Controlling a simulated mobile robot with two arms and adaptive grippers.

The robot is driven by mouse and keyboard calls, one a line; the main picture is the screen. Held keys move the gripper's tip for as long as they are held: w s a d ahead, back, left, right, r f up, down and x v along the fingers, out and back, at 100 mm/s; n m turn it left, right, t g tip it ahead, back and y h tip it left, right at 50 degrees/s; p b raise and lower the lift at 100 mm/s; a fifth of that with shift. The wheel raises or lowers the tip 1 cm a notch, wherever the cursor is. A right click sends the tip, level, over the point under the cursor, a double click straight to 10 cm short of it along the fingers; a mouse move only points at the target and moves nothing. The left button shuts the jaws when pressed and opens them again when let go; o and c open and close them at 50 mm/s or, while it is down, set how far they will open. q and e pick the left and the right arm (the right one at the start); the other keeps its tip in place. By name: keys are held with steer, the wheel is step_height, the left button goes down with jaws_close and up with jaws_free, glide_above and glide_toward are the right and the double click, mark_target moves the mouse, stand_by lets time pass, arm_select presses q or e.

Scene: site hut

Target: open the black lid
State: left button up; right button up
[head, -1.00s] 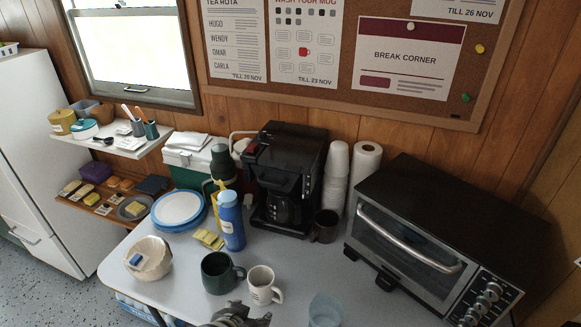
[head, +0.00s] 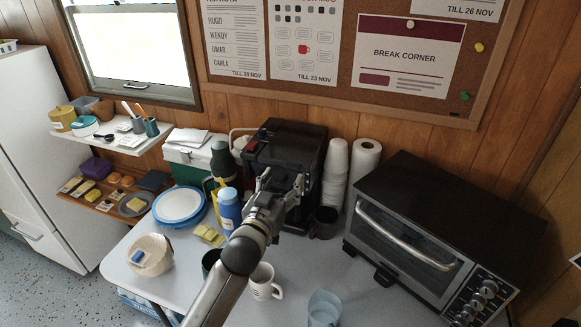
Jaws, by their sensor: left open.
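The black coffee maker (head: 305,138) stands against the back wall. Its black lid (head: 285,130) is the top part and looks shut, with a small red patch at its left front. My left gripper (head: 281,178) is in front of the coffee maker, below the lid, with its fingers pointing up and apart. Nothing is between the fingers. I cannot tell whether they touch the machine. My gripper and arm hide much of the machine's front and its jug. My right gripper is not in view.
A blue bottle (head: 229,208) and a dark flask (head: 222,160) stand left of the coffee maker. White cups (head: 335,172), a dark brown mug (head: 325,224) and a toaster oven (head: 440,230) are to the right. A cream mug (head: 262,283) is beside my arm.

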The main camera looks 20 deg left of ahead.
mark_target(291, 168)
arm_select(q)
steer(key=shift+w+d+p, duration=0.15)
steer(key=shift+w+p, duration=0.3)
steer(key=shift+w, duration=2.75)
steer(key=shift+c, duration=0.4)
